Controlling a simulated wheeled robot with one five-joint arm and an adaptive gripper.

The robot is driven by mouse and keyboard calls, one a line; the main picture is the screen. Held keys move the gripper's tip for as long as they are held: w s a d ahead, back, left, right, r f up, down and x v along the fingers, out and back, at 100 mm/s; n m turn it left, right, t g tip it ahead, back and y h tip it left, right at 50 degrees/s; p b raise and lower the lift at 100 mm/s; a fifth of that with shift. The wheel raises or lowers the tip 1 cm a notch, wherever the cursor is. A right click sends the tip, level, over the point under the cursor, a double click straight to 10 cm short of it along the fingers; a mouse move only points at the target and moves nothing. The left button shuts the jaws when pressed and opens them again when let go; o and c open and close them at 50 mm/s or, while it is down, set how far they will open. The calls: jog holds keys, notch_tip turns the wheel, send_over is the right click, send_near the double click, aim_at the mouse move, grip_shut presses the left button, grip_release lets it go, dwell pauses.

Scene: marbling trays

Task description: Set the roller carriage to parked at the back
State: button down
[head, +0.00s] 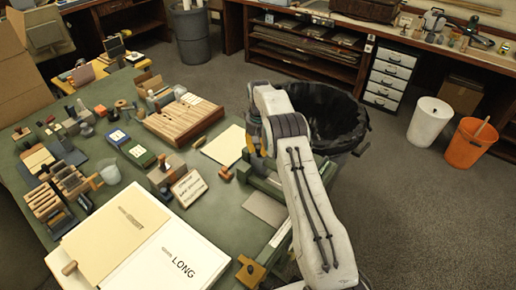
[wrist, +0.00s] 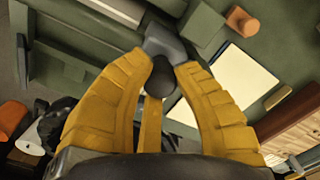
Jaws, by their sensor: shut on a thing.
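The knob joins a dark grey block (wrist: 165,42), which appears to be part of the roller carriage. A pale bar (wrist: 112,9), perhaps its roller, lies beside the block at the top. Green rail-like parts (wrist: 60,62) show to the left. In the head view the green frame (head: 262,181) is at the right edge of the table. My arm hides most of the carriage and my gripper there, so the carriage's position along the frame is unclear.
A cream sheet (head: 225,145) lies left of the frame, near a slotted wooden rack (head: 185,122). A small orange-brown block (head: 226,174) stands close by. A white board marked LONG (head: 165,255) lies at the front. A black bin (head: 335,115) stands on the floor behind my arm.

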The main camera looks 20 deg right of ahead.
jog(key=c, duration=1.1)
grip_release()
jog(key=shift+w+a+f, duration=0.1)
jog(key=shift+w+a, duration=0.1)
jog(key=shift+w, duration=0.05)
jog(key=shift+o, duration=0.8)
jog(key=shift+d, duration=0.1)
jog(key=shift+r, duration=3.8)
